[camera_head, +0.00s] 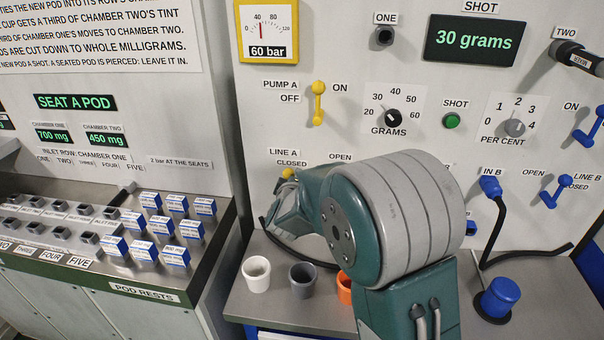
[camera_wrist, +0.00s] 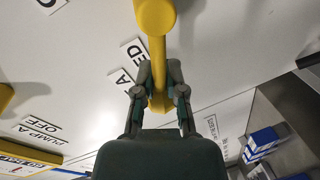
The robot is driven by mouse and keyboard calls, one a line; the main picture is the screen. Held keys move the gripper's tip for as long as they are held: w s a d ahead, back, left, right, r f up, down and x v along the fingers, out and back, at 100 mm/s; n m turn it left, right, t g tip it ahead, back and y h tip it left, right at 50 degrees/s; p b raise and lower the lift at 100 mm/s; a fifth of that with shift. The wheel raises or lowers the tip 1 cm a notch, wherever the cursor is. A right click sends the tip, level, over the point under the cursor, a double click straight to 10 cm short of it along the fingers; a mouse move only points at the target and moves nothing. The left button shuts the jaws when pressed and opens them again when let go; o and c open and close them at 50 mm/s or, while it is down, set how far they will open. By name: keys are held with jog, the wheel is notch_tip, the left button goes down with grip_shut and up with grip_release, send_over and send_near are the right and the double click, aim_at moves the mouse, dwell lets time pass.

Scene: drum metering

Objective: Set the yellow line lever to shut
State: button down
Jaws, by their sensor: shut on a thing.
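The yellow line lever shows as a small yellow end (camera_head: 287,173) just below the LINE A CLOSED label (camera_head: 291,162) in the head view. The rest of it is hidden behind my gripper and arm. In the wrist view the lever (camera_wrist: 157,50) runs from a round yellow end at the top edge down between my fingers. My gripper (camera_wrist: 159,85) is shut on the lever's lower part, one finger on each side. In the head view my gripper (camera_head: 284,195) is at the panel, left of my large wrist joint.
The yellow PUMP A lever (camera_head: 318,103) is above on the panel. White (camera_head: 256,275), grey (camera_head: 302,281) and orange (camera_head: 344,288) cups stand on the bench below my arm. Blue-and-white pods (camera_head: 160,225) rest at left. A blue LINE B lever (camera_head: 555,192) is at right.

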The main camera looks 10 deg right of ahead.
jog(key=shift+w+a+f+n+h, duration=0.15)
jog(key=shift+a+f+n, duration=0.25)
jog(key=shift+n, duration=0.5)
jog(key=shift+a+f+n+h, duration=0.15)
jog(key=shift+a+f+n, duration=0.2)
jog(key=shift+n, duration=0.55)
jog(key=shift+f, duration=0.15)
jog(key=c, duration=0.7)
grip_release()
jog(key=v, duration=0.7)
jog(key=a+v, duration=0.1)
jog(key=v, duration=0.3)
jog(key=shift+s+a, duration=0.15)
jog(key=shift+s, duration=0.1)
jog(key=shift+a, duration=0.1)
